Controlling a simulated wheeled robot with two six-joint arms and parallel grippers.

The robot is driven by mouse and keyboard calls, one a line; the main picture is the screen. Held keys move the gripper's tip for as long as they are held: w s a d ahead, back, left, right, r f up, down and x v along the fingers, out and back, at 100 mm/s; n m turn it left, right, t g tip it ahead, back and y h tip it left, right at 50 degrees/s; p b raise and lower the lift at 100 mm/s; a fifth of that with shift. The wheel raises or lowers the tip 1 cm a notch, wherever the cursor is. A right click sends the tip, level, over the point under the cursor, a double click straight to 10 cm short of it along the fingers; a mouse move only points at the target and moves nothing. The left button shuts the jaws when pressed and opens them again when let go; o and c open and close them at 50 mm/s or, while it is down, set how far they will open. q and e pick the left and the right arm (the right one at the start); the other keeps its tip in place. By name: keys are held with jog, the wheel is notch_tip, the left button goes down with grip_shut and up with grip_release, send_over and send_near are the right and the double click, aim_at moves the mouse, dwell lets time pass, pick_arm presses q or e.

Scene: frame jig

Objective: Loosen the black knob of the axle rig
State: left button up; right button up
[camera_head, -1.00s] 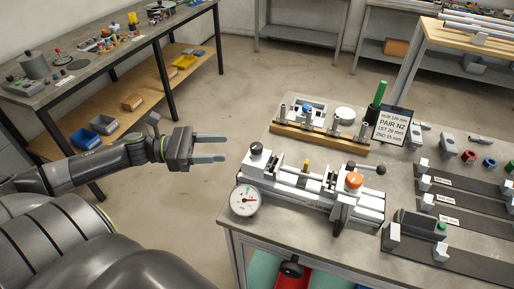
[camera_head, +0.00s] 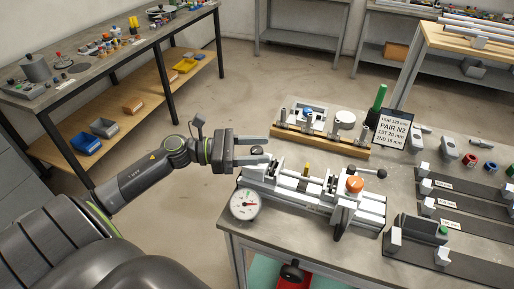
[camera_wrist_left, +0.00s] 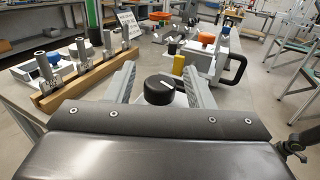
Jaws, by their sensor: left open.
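The axle rig (camera_head: 315,192) is a white and grey fixture on the near bench, with an orange knob (camera_head: 354,185) at its right part. Its black knob (camera_head: 257,149) is at the left end, partly covered by my gripper in the head view. In the left wrist view the black knob (camera_wrist_left: 159,90) is round, with a pale mark on top. My left gripper (camera_head: 268,150) is open, and its two fingers (camera_wrist_left: 161,82) lie on either side of the knob, with a gap showing to the left finger. My right gripper is not in view.
A round dial gauge (camera_head: 245,204) sits at the rig's front left. Behind the rig stand a wooden peg rack (camera_head: 320,139), a green post (camera_head: 379,97) and a text sign (camera_head: 394,128). Dark rails with white blocks (camera_head: 465,190) fill the bench's right side.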

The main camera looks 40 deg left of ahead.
pick_arm(q)
jog(key=c, duration=0.9)
jog(key=shift+c, duration=0.2)
jog(key=shift+t, duration=0.3)
jog(key=shift+n+t+y+p, duration=0.4)
jog(key=shift+n+y+p, duration=0.2)
jog(key=shift+n+p, duration=0.1)
jog(key=n+t+y+p, duration=0.2)
jog(key=y+p, duration=0.2)
jog(key=n+t+y+p, duration=0.2)
jog(key=n+y+p, duration=0.1)
jog(key=p, duration=0.1)
jog(key=n+t+y+p, duration=0.1)
jog(key=n+y+p, duration=0.2)
jog(key=y+p, duration=0.1)
jog(key=shift+d+r+t+y+p, duration=0.1)
jog(key=shift+r+t+y+p, duration=0.25)
jog(key=shift+p, duration=0.2)
jog(key=n+y, duration=0.1)
jog(key=y, duration=0.1)
jog(key=n+y+p, duration=0.1)
jog(key=shift+f+n+y, duration=0.3)
jog(key=shift+y, duration=0.05)
jog(key=shift+f+n+g+y, duration=0.1)
jog(key=shift+n+g+y, duration=0.55)
jog(key=shift+n+y, duration=1.25)
jog(key=shift+m+y, duration=0.3)
jog(key=shift+y, duration=0.2)
